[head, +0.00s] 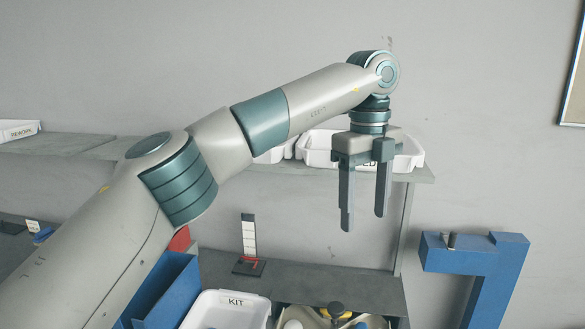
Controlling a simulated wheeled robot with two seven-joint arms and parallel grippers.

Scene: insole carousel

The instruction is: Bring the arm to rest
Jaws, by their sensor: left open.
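My left arm (255,120) comes in from the lower left and reaches across the middle of the head view. My left gripper (364,215) hangs from its end, pointing down. Its two fingers are apart with nothing between them. It hangs in front of the shelf with white bins, clear of the things below. The arm hides part of the shelf and of the blue bin behind it. My right gripper is not in view.
White bins (318,150) stand on the grey shelf (418,174). Below are a KIT bin (228,312), a blue bin (170,292) and a small upright black-and-white gauge (249,240). A blue bracket-shaped stand (490,262) is at right. A REWORK tray (18,130) sits far left.

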